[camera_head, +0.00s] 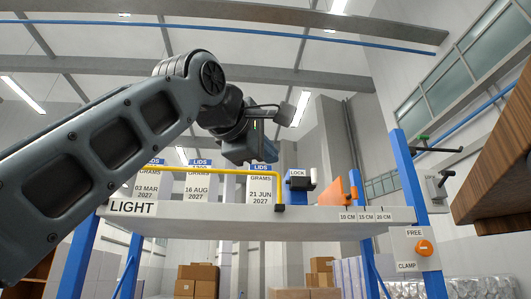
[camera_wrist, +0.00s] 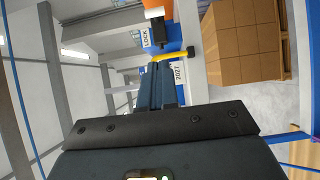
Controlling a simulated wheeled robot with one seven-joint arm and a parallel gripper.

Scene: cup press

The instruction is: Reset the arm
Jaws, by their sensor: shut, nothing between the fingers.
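My arm reaches in from the left of the head view and bends at a raised joint. My gripper (camera_head: 256,160) hangs in front of the shelf, close to the yellow rail and the date cards as seen in the picture. In the wrist view my gripper (camera_wrist: 153,88) shows its dark fingers together, with nothing between them. It points toward the yellow rail (camera_wrist: 172,56) and a card marked 2027 (camera_wrist: 178,74). How far the fingertips are from them I cannot tell.
A white shelf (camera_head: 240,228) marked LIGHT stands on blue posts (camera_head: 409,190). It bears LIDS cards (camera_head: 197,187), a blue LOCK block (camera_head: 298,186) and an orange piece (camera_head: 335,193). An orange CLAMP knob (camera_head: 425,248) is at right. Cardboard boxes (camera_head: 197,280) stand behind.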

